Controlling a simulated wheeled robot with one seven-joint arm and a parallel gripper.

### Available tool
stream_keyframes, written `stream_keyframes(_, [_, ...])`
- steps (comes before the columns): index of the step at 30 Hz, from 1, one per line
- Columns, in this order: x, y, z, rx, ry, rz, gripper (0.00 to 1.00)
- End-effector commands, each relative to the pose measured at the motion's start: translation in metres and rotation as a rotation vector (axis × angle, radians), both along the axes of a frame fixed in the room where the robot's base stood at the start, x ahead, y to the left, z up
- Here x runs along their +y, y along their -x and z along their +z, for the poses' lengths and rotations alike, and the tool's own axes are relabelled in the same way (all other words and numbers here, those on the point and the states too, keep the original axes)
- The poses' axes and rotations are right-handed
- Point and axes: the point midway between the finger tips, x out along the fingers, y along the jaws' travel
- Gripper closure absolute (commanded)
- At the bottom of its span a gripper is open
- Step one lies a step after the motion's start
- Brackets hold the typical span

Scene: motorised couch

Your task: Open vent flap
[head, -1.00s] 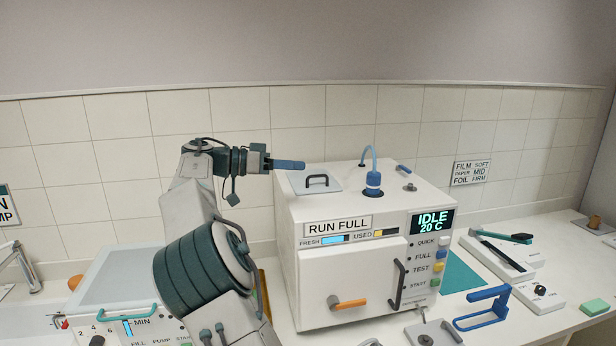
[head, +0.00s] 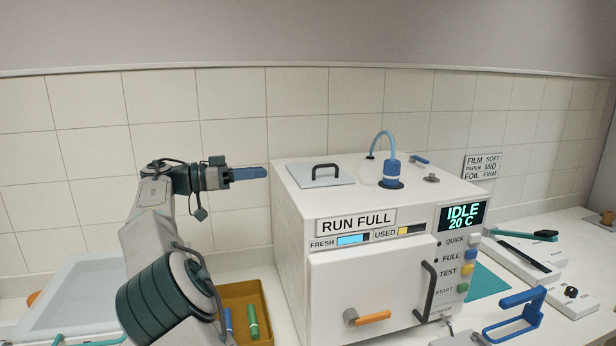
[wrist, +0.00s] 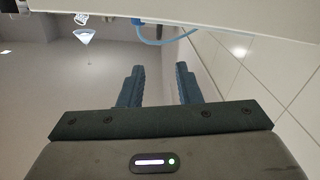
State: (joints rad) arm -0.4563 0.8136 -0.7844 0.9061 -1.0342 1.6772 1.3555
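The white machine (head: 300,215) stands on the counter, its display reading IDLE 20 C. No part is labelled as the vent flap. On its top are a grey lid with a dark handle (head: 321,180), a blue capped fitting with a hose (head: 391,172), a grey knob (head: 431,178) and a small blue lever (head: 420,160) at the back. The grey lid lies flat. My gripper (head: 265,172) is left of the machine's top, apart from the lid. In the wrist view my gripper (wrist: 158,74) has its two blue fingers apart with nothing between them.
The front door has an orange handle (head: 373,318) and a dark bar handle (head: 426,290). A brown tray (head: 262,292) with coloured sticks is left of the machine. A blue frame (head: 512,312) and white devices stand to the right. The tiled wall (head: 330,115) is behind.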

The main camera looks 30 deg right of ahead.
Motion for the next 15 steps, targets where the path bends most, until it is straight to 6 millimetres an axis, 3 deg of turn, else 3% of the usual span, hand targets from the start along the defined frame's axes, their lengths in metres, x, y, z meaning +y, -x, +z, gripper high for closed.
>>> stream_keyframes(5, [-0.026,0.007,0.002,0.001,-0.001,-0.015,0.69])
stream_keyframes(15, [-0.096,0.025,0.003,0.001,-0.002,-0.016,0.69])
